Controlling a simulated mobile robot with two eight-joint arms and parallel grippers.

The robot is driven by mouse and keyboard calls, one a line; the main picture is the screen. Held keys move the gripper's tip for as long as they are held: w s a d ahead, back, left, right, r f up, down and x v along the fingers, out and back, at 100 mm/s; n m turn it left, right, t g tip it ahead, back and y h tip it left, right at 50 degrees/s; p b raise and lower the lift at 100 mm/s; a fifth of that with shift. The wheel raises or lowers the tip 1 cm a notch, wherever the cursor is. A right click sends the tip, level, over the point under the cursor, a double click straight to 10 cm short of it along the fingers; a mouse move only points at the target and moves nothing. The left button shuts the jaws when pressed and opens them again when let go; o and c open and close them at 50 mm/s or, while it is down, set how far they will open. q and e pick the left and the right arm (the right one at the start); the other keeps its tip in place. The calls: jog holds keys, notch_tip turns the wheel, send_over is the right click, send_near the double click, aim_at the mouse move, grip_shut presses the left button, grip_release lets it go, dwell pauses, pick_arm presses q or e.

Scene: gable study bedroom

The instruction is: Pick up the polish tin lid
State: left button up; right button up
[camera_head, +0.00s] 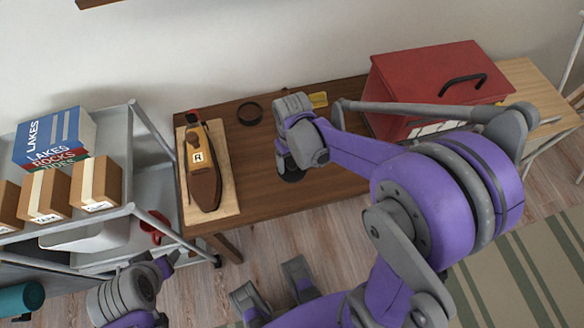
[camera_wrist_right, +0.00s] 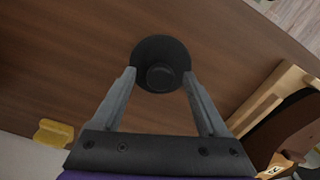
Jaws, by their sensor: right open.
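The polish tin lid appears to be the dark round disc (camera_wrist_right: 160,50) with a raised round middle, lying on the brown desk in the right wrist view. In the head view its dark edge (camera_head: 292,177) shows just under my right gripper (camera_head: 284,160), which hides most of it. In the wrist view the right gripper's (camera_wrist_right: 160,76) fingers are spread, with tips on either side of the disc's near half and nothing clamped. I cannot tell whether they touch it. My left gripper (camera_head: 163,264) is low at the left, its fingers unclear.
On the desk (camera_head: 262,190) are a pale board (camera_head: 226,205) with a brown boat-like object (camera_head: 206,186) marked R, a dark round ring or tin (camera_head: 249,113), a yellow item (camera_head: 318,99) and a red toolbox (camera_head: 425,75). A grey cart (camera_head: 145,185) with boxes stands left.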

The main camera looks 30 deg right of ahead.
jog(key=shift+f, duration=0.65)
grip_shut()
jog(key=shift+r, duration=0.1)
